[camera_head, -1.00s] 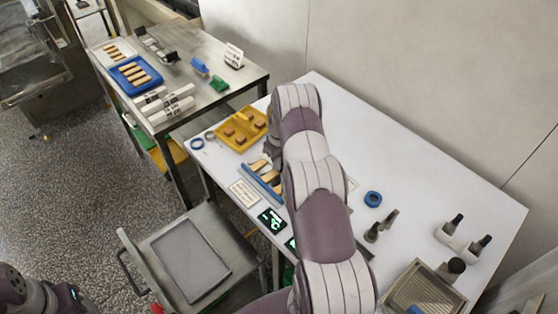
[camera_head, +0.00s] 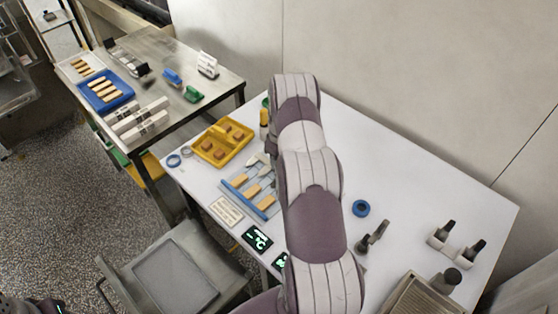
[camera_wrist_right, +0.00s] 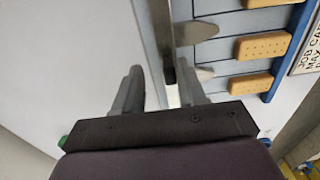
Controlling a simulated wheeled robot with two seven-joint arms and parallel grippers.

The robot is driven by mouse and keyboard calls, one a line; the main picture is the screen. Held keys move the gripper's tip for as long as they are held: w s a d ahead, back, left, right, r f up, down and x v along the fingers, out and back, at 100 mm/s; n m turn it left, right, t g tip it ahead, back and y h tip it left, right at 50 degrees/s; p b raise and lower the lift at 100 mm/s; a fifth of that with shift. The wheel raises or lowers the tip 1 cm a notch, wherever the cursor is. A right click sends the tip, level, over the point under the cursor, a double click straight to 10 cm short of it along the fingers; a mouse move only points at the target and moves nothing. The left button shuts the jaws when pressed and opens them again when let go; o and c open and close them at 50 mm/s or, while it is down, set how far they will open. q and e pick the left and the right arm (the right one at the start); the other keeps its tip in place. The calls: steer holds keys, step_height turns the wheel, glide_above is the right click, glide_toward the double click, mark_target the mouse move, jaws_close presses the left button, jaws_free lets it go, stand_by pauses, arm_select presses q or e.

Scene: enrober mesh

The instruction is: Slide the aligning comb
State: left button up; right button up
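The board (camera_head: 232,186) with a blue rail (camera_head: 248,200) carries several tan biscuits (camera_head: 265,201) in the head view. In the right wrist view, the biscuits (camera_wrist_right: 262,46) lie in lanes on the grey board (camera_wrist_right: 222,69). A long grey bar (camera_wrist_right: 155,35), likely the aligning comb, runs beside the lanes, with pointed grey pieces (camera_wrist_right: 196,32) towards the biscuits. My right gripper (camera_wrist_right: 160,80) is open; the bar's dark end shows between its fingers, apparently with gaps. In the head view my right arm hides that gripper.
A yellow tray (camera_head: 208,153) with brown pieces stands beyond the board. A steel side table (camera_head: 200,78) is at the back left. White tabletop is clear (camera_head: 400,180) at right.

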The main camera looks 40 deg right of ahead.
steer(key=shift+a, duration=0.2)
steer(key=shift+w+a+r, duration=0.1)
steer(key=shift+w+r, duration=0.05)
step_height(320, 180, up, 12)
steer(key=b, duration=0.4)
steer(key=shift+s+d+r, duration=0.2)
steer(key=shift+d, duration=0.05)
